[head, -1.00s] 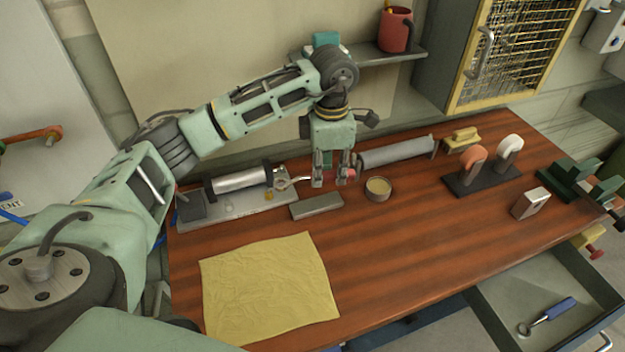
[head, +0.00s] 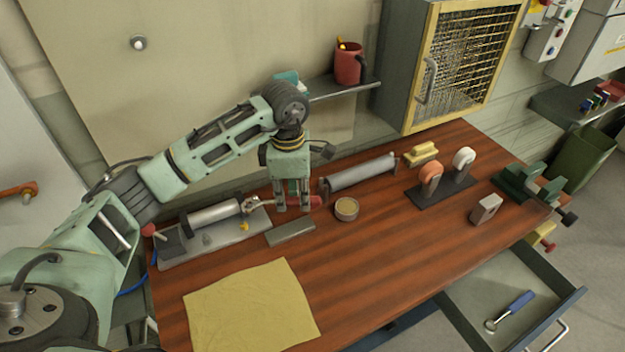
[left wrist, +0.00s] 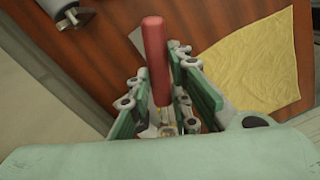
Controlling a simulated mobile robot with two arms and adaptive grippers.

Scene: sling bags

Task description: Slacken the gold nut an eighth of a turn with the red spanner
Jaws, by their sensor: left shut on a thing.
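My left gripper (head: 292,204) is shut on the red spanner, above the table beside the metal plate. The spanner's red handle (head: 316,201) sticks out to the right of the fingers, and its metal jaw end (head: 254,202) reaches left to the right end of a grey cylinder. In the left wrist view the red handle (left wrist: 155,60) stands out between the fingers (left wrist: 160,95). A small gold piece (head: 244,226), perhaps the gold nut, shows on the plate just below the jaw end. I cannot tell whether the jaw touches any nut. My right gripper is out of view.
The plate (head: 190,251) carries the cylinder (head: 214,215). A grey block (head: 290,232) and a round tin (head: 346,209) lie close by. A long grey roller (head: 360,172) lies behind. A yellow cloth (head: 250,310) covers the front left. A blue-handled tool (head: 515,307) lies in the open drawer.

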